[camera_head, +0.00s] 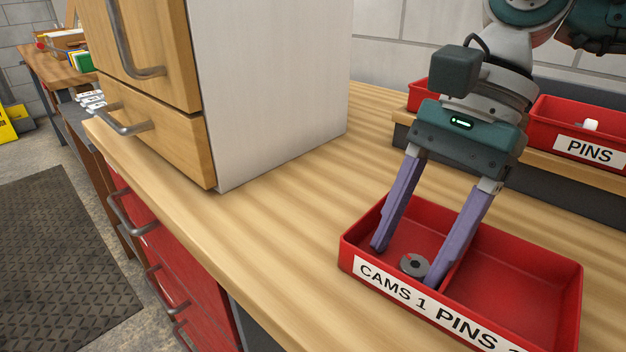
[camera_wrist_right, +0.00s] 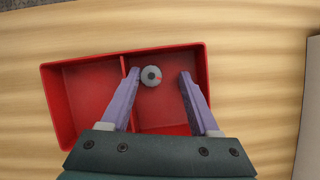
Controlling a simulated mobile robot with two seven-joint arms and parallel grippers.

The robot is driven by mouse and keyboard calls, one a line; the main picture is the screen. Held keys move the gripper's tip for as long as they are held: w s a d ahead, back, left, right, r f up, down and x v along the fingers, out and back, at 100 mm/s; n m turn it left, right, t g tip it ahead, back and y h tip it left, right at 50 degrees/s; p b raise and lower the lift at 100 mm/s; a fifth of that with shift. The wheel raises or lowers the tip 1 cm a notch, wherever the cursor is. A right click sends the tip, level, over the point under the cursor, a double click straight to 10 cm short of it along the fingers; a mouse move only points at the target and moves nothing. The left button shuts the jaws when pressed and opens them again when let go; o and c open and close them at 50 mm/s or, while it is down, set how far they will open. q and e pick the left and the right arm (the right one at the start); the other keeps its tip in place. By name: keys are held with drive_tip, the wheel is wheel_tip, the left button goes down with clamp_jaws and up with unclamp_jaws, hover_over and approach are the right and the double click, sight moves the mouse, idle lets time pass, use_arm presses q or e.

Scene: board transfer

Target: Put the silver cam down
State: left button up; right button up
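The silver cam (camera_head: 414,265), a small grey disc with a dark hole, lies in the CAMS 1 compartment of the red two-part bin (camera_head: 530,262). My right gripper (camera_head: 409,262) reaches down into that compartment with its purple fingers spread, one on each side of the cam. In the right wrist view the cam (camera_wrist_right: 151,76) is close to the finger beside the divider, with a clear gap to the other finger. Whether the near finger touches it I cannot tell. A small red mark shows on the cam. My left gripper is not in view.
The bin's PINS compartment looks empty. Another red bin labelled PINS (camera_head: 590,150) stands on a raised shelf behind, with a white piece in it. A wooden-fronted cabinet (camera_head: 270,90) stands at the left on the workbench. Bare wood (camera_head: 300,220) lies between cabinet and bin.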

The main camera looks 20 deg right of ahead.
drive_tip(key=v, duration=1.2)
drive_tip(key=shift+r+p, duration=0.2)
drive_tip(key=shift+p, duration=0.15)
